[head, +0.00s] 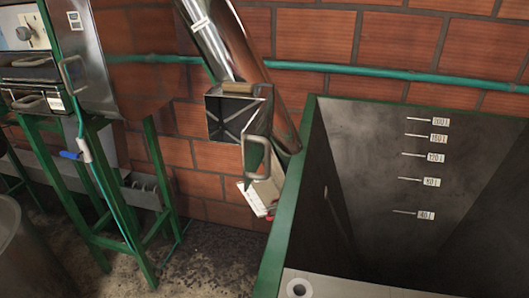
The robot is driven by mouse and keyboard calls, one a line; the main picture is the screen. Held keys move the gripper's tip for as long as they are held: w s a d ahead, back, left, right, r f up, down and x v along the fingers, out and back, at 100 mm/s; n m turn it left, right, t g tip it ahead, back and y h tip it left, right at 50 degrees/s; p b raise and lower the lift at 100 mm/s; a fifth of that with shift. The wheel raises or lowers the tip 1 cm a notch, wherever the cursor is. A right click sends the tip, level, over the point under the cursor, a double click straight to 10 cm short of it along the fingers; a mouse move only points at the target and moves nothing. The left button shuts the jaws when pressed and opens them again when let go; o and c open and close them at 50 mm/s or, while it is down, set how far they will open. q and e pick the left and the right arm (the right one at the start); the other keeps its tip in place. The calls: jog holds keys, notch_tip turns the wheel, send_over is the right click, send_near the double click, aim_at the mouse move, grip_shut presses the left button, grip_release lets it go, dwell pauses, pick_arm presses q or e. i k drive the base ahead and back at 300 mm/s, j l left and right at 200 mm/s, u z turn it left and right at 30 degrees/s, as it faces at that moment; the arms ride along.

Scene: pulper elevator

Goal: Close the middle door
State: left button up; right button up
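A slanted shiny metal tube (225,45) runs down from the top middle towards the tank. Midway along it is a square metal hatch frame (213,122) with a dark opening that faces me. A metal door panel (260,122) with a handle (257,158) stands out at the opening's right side, so this middle door looks open. A small white and red part (257,198) sits lower by the tube; I cannot tell what it is. Neither of my grippers is in view.
A large grey tank (375,140) with a green rim and volume labels fills the right. A green-framed machine (150,150) with metal drawers stands left. A green pipe (400,75) runs along the brick wall. Open floor (215,255) lies between machine and tank.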

aim_at(266, 145)
jog(key=k+l+z, duration=0.2)
jog(key=k+l, duration=0.25)
jog(key=k, duration=0.2)
jog(key=k+l+z, duration=0.25)
jog(key=k+l, duration=0.25)
jog(key=k, duration=0.15)
